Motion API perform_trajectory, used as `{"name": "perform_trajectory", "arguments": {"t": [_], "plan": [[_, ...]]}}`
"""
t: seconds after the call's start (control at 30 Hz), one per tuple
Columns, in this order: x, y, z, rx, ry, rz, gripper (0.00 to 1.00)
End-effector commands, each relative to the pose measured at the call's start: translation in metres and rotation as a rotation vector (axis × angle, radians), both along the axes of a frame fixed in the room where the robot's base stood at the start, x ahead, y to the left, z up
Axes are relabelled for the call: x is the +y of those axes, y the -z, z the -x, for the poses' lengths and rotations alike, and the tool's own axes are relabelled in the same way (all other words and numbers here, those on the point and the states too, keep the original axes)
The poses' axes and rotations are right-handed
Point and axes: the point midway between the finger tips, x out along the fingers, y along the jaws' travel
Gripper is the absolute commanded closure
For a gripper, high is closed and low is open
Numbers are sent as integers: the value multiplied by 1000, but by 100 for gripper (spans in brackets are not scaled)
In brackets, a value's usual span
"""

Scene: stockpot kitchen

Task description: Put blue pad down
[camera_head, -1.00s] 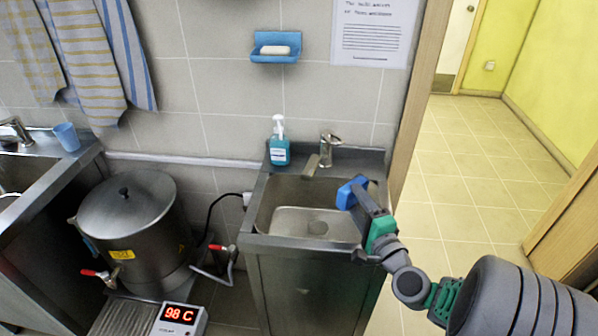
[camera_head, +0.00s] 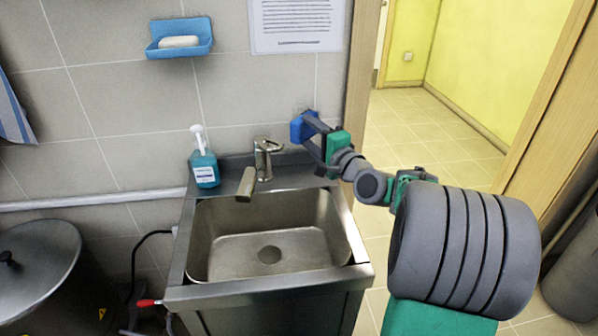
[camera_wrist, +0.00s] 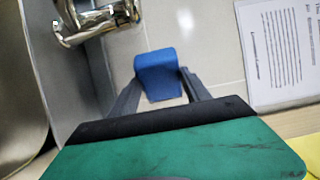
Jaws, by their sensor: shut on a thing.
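The blue pad (camera_head: 302,127) is held between the fingertips of my gripper (camera_head: 312,136), which is shut on it. In the head view it is in front of the tiled wall, right of the tap and near the back right corner of the sink unit. The wrist view shows the pad (camera_wrist: 157,72) between both fingers, with tiles behind it. I cannot tell whether the pad touches the wall or the sink's back ledge (camera_head: 235,165).
A steel sink (camera_head: 215,230) has a tap (camera_head: 262,160) and a blue soap bottle (camera_head: 204,165) behind its basin. A soap dish (camera_head: 180,45) and a notice (camera_head: 298,22) are on the wall. A door frame (camera_head: 362,80) stands close right. A steel pot (camera_head: 40,265) is lower left.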

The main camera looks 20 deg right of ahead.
Motion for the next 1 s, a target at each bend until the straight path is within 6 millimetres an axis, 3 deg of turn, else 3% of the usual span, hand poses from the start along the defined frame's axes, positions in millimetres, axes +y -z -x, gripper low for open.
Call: {"name": "perform_trajectory", "arguments": {"t": [0.2, 0.5, 1.0], "plan": [[1, 48, -1, 5, -1, -4, 77], [1, 94, 0, 4, -1, -4, 77], [0, 106, 0, 0, 1, -1, 77]]}}
